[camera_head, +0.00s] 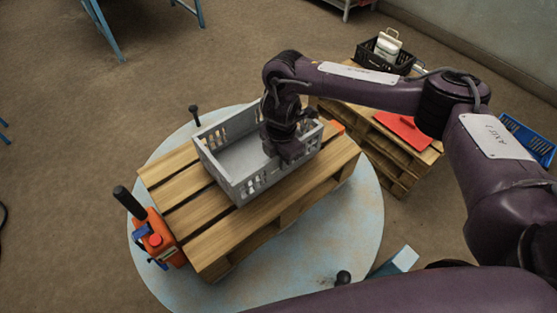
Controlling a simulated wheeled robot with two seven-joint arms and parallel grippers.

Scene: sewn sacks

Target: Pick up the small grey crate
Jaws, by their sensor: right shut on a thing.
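The small grey crate (236,189) is on a wooden pallet (204,211) near the middle of the head view. It has slotted walls and looks empty inside. My right gripper (291,155) reaches down from the right and is shut on the crate's near right wall. The arm hides part of that wall and the right end of the crate. Whether the crate's bottom touches the pallet slats is hard to tell. My left gripper is not in view.
The pallet stands on a round pale-blue platform (358,222). An orange device with a black handle (160,240) is at the pallet's left end. Behind on the right, another pallet (374,141) holds a black crate (372,58) and a red item (402,129). A blue crate (535,143) is at far right.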

